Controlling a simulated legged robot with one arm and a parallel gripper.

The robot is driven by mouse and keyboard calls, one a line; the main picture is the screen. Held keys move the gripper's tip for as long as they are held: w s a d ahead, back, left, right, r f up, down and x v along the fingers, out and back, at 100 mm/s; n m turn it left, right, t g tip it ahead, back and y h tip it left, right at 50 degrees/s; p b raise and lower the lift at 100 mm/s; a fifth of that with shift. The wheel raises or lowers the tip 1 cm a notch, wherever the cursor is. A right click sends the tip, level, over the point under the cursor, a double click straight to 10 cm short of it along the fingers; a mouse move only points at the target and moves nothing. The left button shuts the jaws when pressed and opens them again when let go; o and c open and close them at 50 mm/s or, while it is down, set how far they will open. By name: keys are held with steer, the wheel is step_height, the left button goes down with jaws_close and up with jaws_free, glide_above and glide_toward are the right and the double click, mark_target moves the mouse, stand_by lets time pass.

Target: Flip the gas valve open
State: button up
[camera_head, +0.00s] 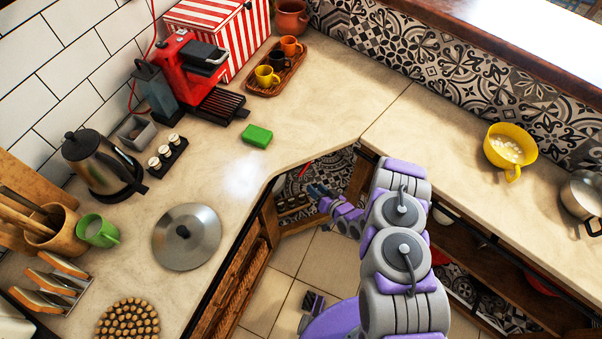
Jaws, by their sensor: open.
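A small red handle (305,169), which looks like the gas valve, shows in the open corner space under the counter, against the patterned tiles. It is small and partly in shade, so I cannot tell its exact position. My gripper (315,190) is open at the end of my grey and purple arm. It is below the counter edge, just below and slightly right of the red handle in the picture. The two look apart, and nothing shows between the fingers. The pipe around the valve is not clear.
The counter edge (268,190) runs around the corner opening. Wooden cabinet fronts (236,283) stand to the left, open shelving (490,265) to the right. A green sponge (257,136) and metal lid (187,237) lie on the counter. The tiled floor (325,262) is visible below.

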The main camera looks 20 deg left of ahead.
mark_target(302, 174)
steer(key=b+x, duration=0.3)
steer(key=x, duration=1)
steer(key=shift+f, duration=0.15)
steer(key=shift+w+d+r, duration=0.1)
steer(key=shift+d+r, duration=0.05)
steer(key=shift+d, duration=0.25)
steer(key=shift+w+d+r, duration=0.1)
steer(key=shift+d+r, duration=0.05)
steer(key=shift+d, duration=0.25)
steer(key=shift+a, duration=0.1)
steer(key=shift+c, duration=1.3)
steer(key=shift+a+f, duration=0.2)
steer(key=shift+a, duration=0.35)
steer(key=c, duration=0.4)
steer(key=shift+d, duration=0.2)
jaws_close()
